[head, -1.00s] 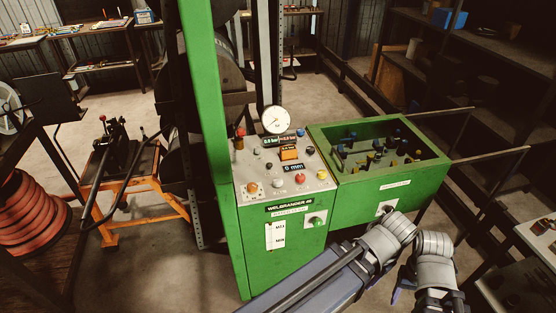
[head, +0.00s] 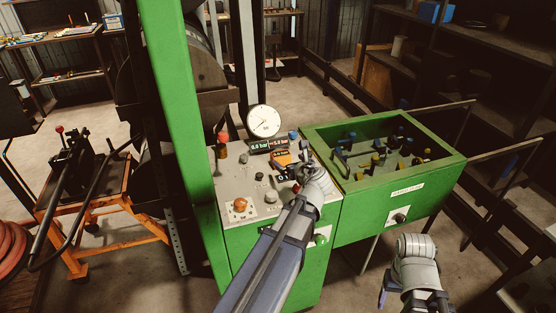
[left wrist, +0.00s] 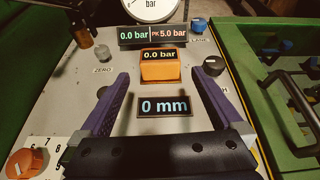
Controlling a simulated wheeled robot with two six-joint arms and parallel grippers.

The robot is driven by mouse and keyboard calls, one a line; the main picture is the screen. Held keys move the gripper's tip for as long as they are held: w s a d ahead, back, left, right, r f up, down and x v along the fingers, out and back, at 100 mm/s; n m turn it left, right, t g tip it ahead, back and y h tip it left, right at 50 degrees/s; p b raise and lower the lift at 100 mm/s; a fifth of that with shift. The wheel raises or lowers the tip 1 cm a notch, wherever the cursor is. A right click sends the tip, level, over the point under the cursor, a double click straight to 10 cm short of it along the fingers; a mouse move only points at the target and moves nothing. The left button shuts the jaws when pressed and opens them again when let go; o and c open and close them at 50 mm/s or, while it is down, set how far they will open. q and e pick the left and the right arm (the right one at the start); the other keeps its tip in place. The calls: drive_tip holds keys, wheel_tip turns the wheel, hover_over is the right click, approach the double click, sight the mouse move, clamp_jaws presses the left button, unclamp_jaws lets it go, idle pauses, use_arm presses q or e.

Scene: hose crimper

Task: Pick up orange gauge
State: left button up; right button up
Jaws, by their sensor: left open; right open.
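The orange gauge (left wrist: 160,68) is a small orange block with a dark display reading 0.0 bar. It sits on the grey control panel, above the 0 mm display in the left wrist view. In the head view the gauge (head: 281,158) is partly hidden by my left gripper (head: 296,163). In the left wrist view the two purple fingers of my left gripper (left wrist: 160,82) are spread wide, with their tips at the lower left and lower right of the gauge. Nothing is between them in grip. My right gripper (head: 387,287) is low at the right, open and away from the panel.
A round white dial (head: 263,121) and a pressure display (left wrist: 155,34) stand behind the gauge. Knobs, including a black one (left wrist: 213,66) and a blue one (left wrist: 199,25), surround it. A green bin (head: 445,169) with several tools adjoins the panel at right. A green post (head: 172,130) rises at left.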

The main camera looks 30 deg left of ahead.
sight(278, 152)
use_arm(q)
drive_tip(key=shift+w+a+r+m+t, duration=0.1)
drive_tip(key=shift+w+a+m+t, duration=0.05)
drive_tip(key=shift+a+m+t, duration=0.2)
drive_tip(key=b+x, duration=0.2)
drive_tip(key=x, duration=0.4)
drive_tip(key=b+x, duration=0.3)
drive_tip(key=x, duration=0.3)
drive_tip(key=shift+f, duration=0.25)
drive_tip(key=shift+r, duration=0.1)
drive_tip(key=shift+c, duration=0.6)
clamp_jaws()
wheel_tip(278, 152, up, 10)
drive_tip(key=p, duration=1)
